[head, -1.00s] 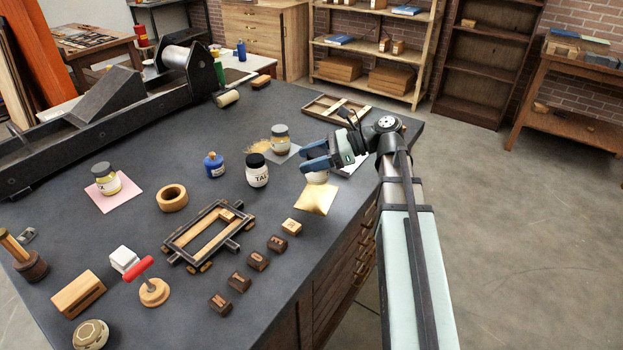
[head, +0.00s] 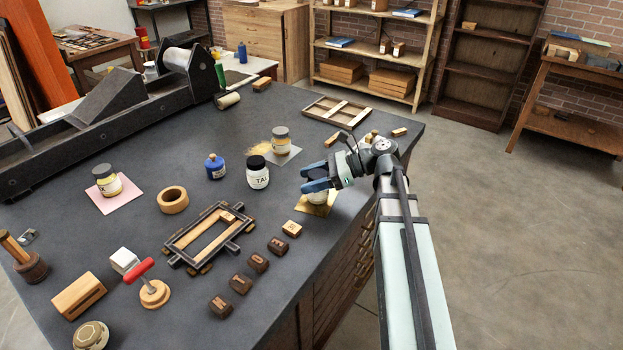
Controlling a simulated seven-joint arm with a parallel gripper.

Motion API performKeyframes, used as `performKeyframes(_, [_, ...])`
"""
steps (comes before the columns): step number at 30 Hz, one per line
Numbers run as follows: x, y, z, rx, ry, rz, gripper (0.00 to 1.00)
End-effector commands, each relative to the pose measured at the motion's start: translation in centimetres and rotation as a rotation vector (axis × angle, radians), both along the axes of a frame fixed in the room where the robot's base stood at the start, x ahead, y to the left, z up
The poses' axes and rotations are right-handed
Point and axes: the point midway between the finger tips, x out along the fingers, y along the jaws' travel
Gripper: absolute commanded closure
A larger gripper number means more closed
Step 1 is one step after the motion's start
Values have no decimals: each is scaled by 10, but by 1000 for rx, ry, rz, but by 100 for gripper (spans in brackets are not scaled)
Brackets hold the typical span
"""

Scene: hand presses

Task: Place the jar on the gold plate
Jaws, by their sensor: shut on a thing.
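My gripper (head: 314,179), with blue fingers, is shut on a pale jar (head: 318,199) near the right edge of the dark bench. The fingers and wrist hide the jar's upper part; only its lower body shows. The gold plate (head: 314,210) lies directly beneath the jar, its front part showing. The jar's base is at or very near the plate; I cannot tell whether they touch. The jar looks upright.
A black-lidded jar (head: 257,173) stands close left of my gripper. Another jar (head: 280,141) stands on a grey plate, and one (head: 107,181) on a pink plate.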

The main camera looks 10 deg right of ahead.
Motion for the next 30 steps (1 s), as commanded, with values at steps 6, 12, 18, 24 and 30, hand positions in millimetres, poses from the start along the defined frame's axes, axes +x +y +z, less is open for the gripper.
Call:
performKeyframes(6, [0,0,-2,0,0,0,30])
performKeyframes(12, [0,0,-2,0,0,0,15])
performKeyframes(18, [0,0,-1,0,0,0,15])
performKeyframes(24, [0,-11,5,0,-1,-2,15])
performKeyframes(30, [-4,-42,16,1,-1,-3,15])
